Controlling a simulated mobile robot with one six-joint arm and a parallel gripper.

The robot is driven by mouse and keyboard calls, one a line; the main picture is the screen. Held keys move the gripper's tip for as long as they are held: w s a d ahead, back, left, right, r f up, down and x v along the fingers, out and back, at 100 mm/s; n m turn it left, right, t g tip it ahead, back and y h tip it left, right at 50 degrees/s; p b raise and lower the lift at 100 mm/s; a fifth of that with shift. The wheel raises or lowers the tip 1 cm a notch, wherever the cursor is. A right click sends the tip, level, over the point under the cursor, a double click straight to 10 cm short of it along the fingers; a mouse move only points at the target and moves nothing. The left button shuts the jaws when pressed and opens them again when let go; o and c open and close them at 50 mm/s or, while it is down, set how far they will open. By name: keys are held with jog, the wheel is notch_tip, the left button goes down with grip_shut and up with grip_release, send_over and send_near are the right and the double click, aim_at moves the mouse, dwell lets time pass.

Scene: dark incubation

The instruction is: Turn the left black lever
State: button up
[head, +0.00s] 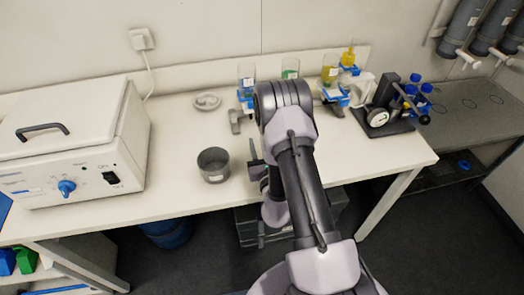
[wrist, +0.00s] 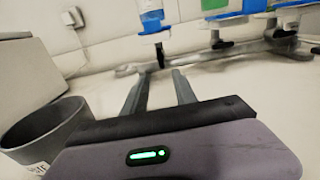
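In the wrist view a small black lever (wrist: 160,55) hangs below the leftmost blue-liquid vessel (wrist: 151,15). My gripper (wrist: 160,76) is open, its two grey fingers pointing toward the lever with an empty gap between them. The lever shows just beyond the fingertips, roughly in line with the gap; I cannot tell whether they touch. In the head view the blue-liquid vessel (head: 247,76) stands at the back of the bench, left of the green one (head: 290,68) and yellow one (head: 330,68). My gripper (head: 253,148) is partly hidden by my arm there, and the lever is not clear.
A grey cup (head: 213,165) stands left of my gripper, and it is close by in the wrist view (wrist: 40,135). A white lidded machine (head: 75,140) fills the bench's left. A gauge stand (head: 385,115) is at the right. The bench (head: 180,195) has bare space around the cup.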

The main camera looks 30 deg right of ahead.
jog(key=v, duration=0.4)
jog(key=shift+s+b, duration=0.2)
jog(key=shift+b, duration=0.15)
